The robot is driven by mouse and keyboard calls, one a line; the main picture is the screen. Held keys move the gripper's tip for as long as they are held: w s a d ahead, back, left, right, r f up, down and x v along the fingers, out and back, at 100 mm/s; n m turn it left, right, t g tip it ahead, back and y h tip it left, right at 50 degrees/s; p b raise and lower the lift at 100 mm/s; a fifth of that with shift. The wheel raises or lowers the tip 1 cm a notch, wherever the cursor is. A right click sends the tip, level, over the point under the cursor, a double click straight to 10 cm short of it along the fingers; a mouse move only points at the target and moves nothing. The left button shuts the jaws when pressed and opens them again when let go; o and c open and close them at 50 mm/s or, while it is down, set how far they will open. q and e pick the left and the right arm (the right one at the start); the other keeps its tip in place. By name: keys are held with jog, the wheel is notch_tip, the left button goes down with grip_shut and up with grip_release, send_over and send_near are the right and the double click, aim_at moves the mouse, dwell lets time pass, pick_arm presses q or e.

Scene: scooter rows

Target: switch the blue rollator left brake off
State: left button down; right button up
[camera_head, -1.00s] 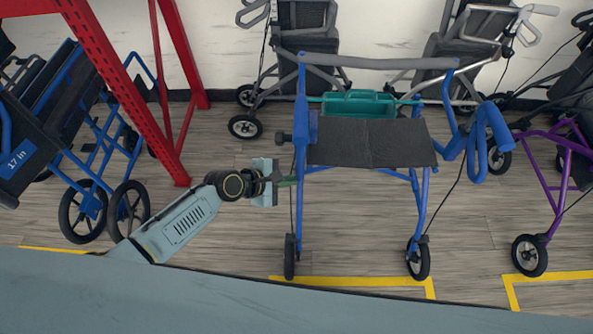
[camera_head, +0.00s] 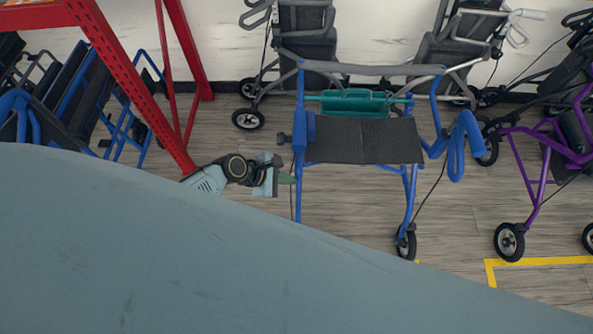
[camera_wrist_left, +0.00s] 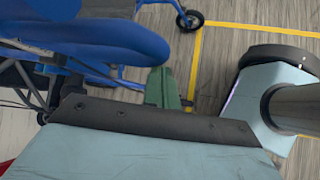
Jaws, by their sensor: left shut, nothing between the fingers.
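The blue rollator (camera_head: 301,205) stands upright in the middle of the head view, with a black seat (camera_head: 365,141) and a teal basket (camera_head: 355,103). Blue looped handle parts (camera_head: 462,145) show at its right. A dark knob (camera_head: 284,138) sticks out on its left side. I cannot clearly make out the left brake lever. My left gripper (camera_head: 286,179) is shut and empty beside the rollator's left frame; contact cannot be told. Its green fingertips show in the left wrist view (camera_wrist_left: 162,88), next to a thick blue part (camera_wrist_left: 95,38). My right gripper is not in view.
A red rack post (camera_head: 140,90) stands left of my left arm. A blue-framed wheelchair (camera_head: 125,115) is behind it. Grey rollators (camera_head: 305,45) stand at the back and a purple one (camera_head: 540,175) at the right. Bare floor (camera_head: 450,220) lies between the blue and purple rollators.

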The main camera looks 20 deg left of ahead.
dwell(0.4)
pick_arm(q)
notch_tip(320, 180, down, 3)
jog(key=a+b, duration=0.3)
jog(key=b, duration=0.1)
jog(key=p+v, duration=0.3)
jog(key=v, duration=0.6)
jog(key=shift+p, duration=0.3)
jog(key=shift+d+r, duration=0.15)
